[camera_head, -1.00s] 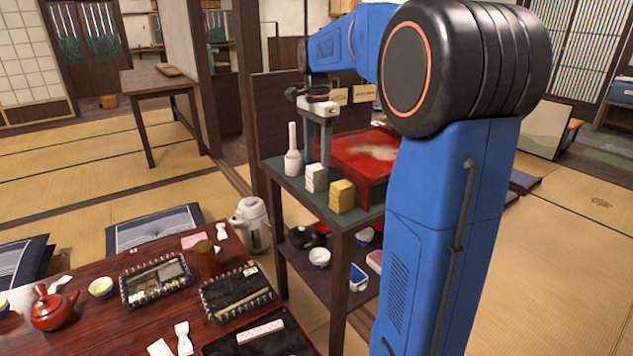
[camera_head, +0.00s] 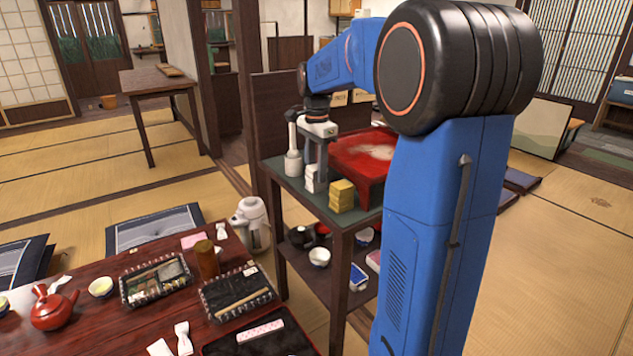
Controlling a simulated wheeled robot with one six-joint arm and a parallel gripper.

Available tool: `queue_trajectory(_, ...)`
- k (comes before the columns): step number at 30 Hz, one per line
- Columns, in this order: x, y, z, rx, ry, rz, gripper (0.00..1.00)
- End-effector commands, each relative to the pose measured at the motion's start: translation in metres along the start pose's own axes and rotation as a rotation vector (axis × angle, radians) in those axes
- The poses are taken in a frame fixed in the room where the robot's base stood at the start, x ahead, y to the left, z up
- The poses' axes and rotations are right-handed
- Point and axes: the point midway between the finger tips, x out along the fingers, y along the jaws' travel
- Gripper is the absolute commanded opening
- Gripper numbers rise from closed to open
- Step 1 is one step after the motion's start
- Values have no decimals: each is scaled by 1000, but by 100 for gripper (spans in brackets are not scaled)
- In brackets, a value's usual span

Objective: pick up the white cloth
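A small white folded stack (camera_head: 310,181), which looks like the white cloth, stands on the green top of the dark wooden stand. It is between a white bottle-shaped thing (camera_head: 293,163) and a yellow stack (camera_head: 342,196). My gripper (camera_head: 319,184) points straight down at the white stack, with its fingers low beside it and partly covering it. Whether the fingers touch or grip the stack is too small to tell. The stack appears to rest on the stand top.
A red tray (camera_head: 368,158) lies right behind the stacks, partly hidden by my arm. The stand (camera_head: 343,235) has a lower shelf with a white bowl (camera_head: 319,257) and other items. A low red table (camera_head: 95,320) with lunch boxes and a red teapot (camera_head: 54,308) is at front left.

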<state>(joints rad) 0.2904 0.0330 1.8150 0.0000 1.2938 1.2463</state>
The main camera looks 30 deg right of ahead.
Motion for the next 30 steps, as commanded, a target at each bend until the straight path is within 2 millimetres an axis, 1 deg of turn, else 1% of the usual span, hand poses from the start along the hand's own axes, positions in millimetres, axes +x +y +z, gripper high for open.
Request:
queue_trajectory(9,-2,0,0,0,0,-1,10)
queue_trajectory(11,-5,0,0,0,0,-1,10)
queue_trajectory(14,-16,-1,0,0,1,-3,10)
queue_trajectory(17,-34,-1,0,0,2,-4,10)
queue_trajectory(27,-117,-1,0,0,1,-4,10)
queue_trajectory(30,-138,-1,0,0,1,-3,10)
